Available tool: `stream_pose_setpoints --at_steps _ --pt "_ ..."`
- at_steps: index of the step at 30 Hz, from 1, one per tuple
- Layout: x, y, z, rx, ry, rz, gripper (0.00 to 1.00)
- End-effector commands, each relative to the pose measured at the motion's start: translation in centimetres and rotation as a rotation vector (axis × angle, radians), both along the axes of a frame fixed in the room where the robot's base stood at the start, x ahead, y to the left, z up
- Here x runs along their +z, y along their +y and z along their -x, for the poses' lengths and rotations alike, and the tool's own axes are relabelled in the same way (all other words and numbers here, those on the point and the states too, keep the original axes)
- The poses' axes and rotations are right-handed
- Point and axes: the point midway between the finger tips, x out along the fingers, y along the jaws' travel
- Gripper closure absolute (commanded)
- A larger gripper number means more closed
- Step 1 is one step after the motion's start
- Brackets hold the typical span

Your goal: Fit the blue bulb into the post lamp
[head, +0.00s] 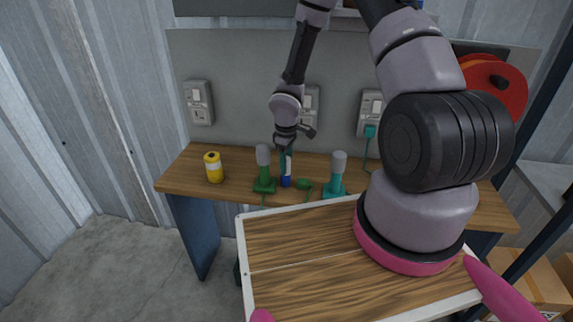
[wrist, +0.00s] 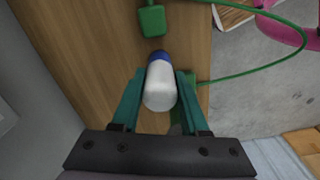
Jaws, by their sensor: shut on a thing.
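My gripper (head: 285,160) is shut on the blue bulb (head: 286,182), a white bulb with a blue end, upright just above or on the wooden bench. In the wrist view the bulb (wrist: 159,88) sits between the teal fingers of the gripper (wrist: 160,76), its blue end pointing away from me. A green post-like lamp (head: 264,172) with a grey top stands just left of the gripper. A teal one (head: 336,178) with a grey top stands to the right. I cannot tell which is the post lamp. Whether the bulb touches the bench is unclear.
A green plug (head: 305,184) with a green cable lies just right of the bulb; it also shows in the wrist view (wrist: 152,20). A yellow and white can (head: 213,167) stands at the bench's left. Wall sockets (head: 198,102) are behind. A teal plug (head: 369,131) fills the right socket.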

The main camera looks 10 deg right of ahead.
Motion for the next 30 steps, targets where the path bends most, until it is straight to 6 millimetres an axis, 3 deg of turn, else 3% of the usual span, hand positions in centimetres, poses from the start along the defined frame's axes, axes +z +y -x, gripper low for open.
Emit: stream_pose_setpoints --at_steps 8,9,11,23,30 --pt "-0.2 0.0 0.0 0.0 0.001 0.001 1.0" --pt "-0.2 0.0 0.0 0.0 -0.001 0.001 0.44" --pt "-0.2 0.0 0.0 0.0 -0.001 0.001 0.26" --pt "0.4 0.0 -0.1 -0.002 -0.001 0.0 0.26" --pt "4.8 -0.1 -0.2 -0.005 -0.006 -0.001 0.26"
